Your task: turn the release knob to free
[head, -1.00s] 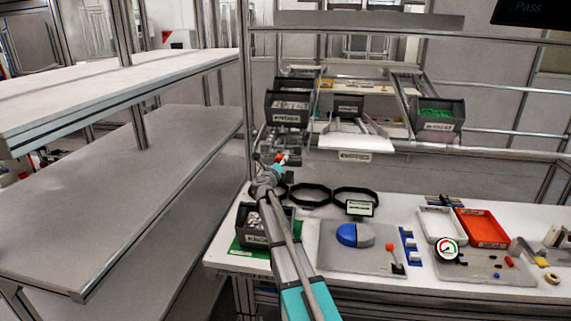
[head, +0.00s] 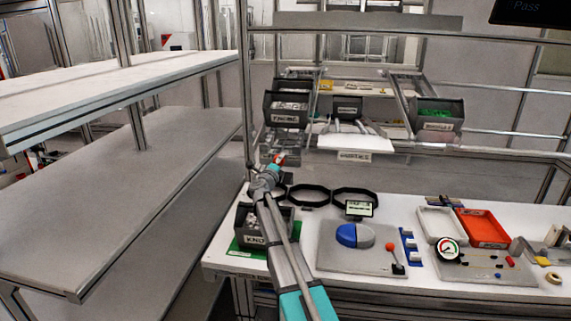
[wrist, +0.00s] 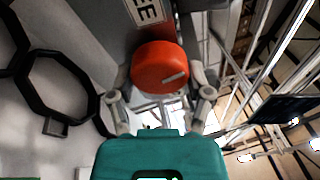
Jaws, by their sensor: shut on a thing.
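The release knob (wrist: 160,68) is a round red knob with a pale bar mark on its face, set against a grey panel with a lettered label (wrist: 145,10). In the wrist view the bar tilts slightly up to the right. My gripper (wrist: 162,95) has one finger on each side of the knob and is closed on it. In the head view the knob is a small red spot (head: 280,158) at the end of my outstretched arm, and my gripper (head: 275,164) is beside it. The label's full wording is cut off in the wrist view.
Black octagonal rings (head: 308,195) lie on the white bench behind a dark bin (head: 254,239). A grey board with a blue-and-grey disc (head: 347,235), a red tray (head: 483,228) and a dial (head: 448,250) are to the right. Shelves with bins (head: 286,109) stand behind.

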